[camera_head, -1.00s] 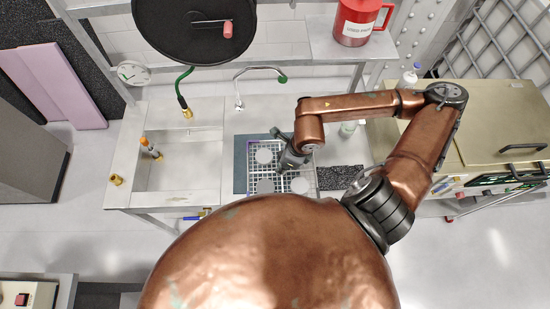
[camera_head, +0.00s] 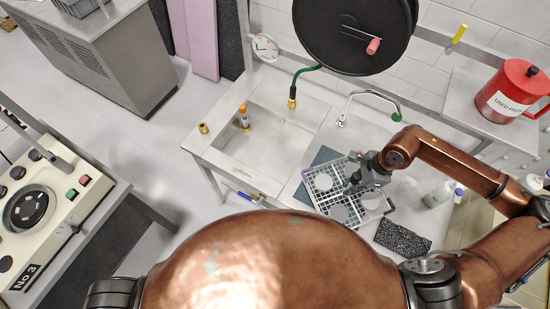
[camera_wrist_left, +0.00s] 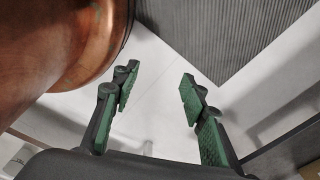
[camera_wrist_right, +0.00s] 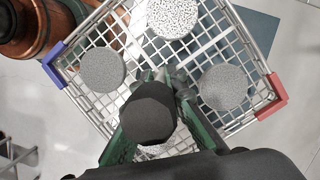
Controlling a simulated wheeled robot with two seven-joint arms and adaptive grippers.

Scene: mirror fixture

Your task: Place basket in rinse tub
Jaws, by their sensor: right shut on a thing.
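The wire basket (camera_head: 311,200) holds several round grey discs. It is at the bench, right of the rinse tub, over a dark blue mat (camera_head: 325,154). My right gripper (camera_head: 352,183) is at the middle of the basket. In the right wrist view, the basket (camera_wrist_right: 236,118) has a blue corner and a red corner. There my right gripper (camera_wrist_right: 160,85) is shut on its dark knob-topped handle (camera_wrist_right: 148,118). I cannot tell if the basket touches the mat. The rinse tub (camera_head: 262,150) is an open sink. My left gripper (camera_wrist_left: 158,90) is open and empty over the floor.
A gold-tipped green hose (camera_head: 293,95) hangs at the tub's rear. An orange-topped item (camera_head: 243,117) stands at its left. A No 3 machine (camera_head: 40,220) stands at left.

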